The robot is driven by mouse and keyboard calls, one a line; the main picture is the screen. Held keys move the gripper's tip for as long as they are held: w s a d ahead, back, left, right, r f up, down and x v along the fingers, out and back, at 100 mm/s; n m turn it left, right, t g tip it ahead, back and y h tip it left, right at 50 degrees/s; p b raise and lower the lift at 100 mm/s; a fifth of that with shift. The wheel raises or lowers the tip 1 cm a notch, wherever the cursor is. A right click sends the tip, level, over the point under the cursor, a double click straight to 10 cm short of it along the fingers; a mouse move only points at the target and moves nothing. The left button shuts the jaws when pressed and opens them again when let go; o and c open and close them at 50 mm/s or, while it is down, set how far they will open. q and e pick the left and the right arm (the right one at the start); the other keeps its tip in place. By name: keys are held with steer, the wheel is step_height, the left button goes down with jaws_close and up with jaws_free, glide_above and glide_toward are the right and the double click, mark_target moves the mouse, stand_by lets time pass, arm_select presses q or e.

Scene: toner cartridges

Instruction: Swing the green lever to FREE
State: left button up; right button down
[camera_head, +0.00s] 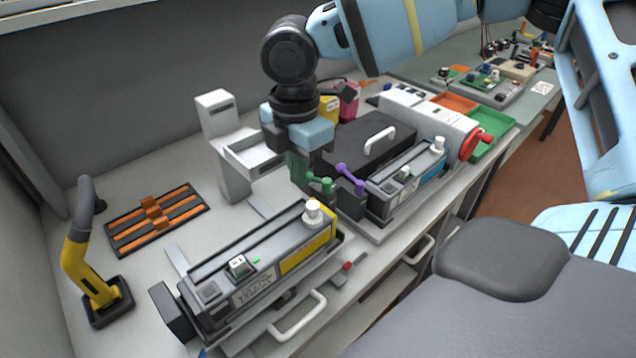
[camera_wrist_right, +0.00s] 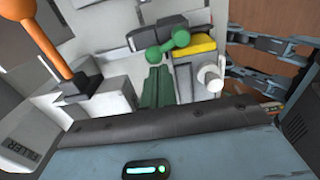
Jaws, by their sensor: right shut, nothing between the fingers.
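The green lever (camera_head: 319,184) stands between the two toner units, a short bar with round green ends. In the right wrist view the green lever (camera_wrist_right: 166,48) lies just beyond my fingertips, beside the yellow-labelled unit. My right gripper (camera_head: 300,172) hangs from above, immediately left of the lever. Its dark green fingers (camera_wrist_right: 158,84) are shut together and hold nothing. A small gap seems to separate them from the lever, but I cannot tell if they touch. No FREE marking is readable. My left gripper is not in view.
A purple lever (camera_head: 349,178) is close on the right. The yellow-labelled cartridge (camera_head: 305,255) with its white knob (camera_head: 313,211) lies in front. A black box (camera_head: 366,150) stands behind. A white stand (camera_head: 232,150) and orange-striped tray (camera_head: 155,220) are left. An orange-topped lever (camera_wrist_right: 48,45) shows in the wrist view.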

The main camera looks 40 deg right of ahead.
steer(key=shift+w+d, duration=0.2)
steer(key=shift+d, duration=0.05)
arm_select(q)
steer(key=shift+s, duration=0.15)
arm_select(e)
steer(key=shift+r, duration=0.15)
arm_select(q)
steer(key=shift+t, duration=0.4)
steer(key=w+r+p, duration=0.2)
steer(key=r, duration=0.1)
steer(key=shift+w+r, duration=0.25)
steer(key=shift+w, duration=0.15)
arm_select(e)
step_height(320, 180, up, 7)
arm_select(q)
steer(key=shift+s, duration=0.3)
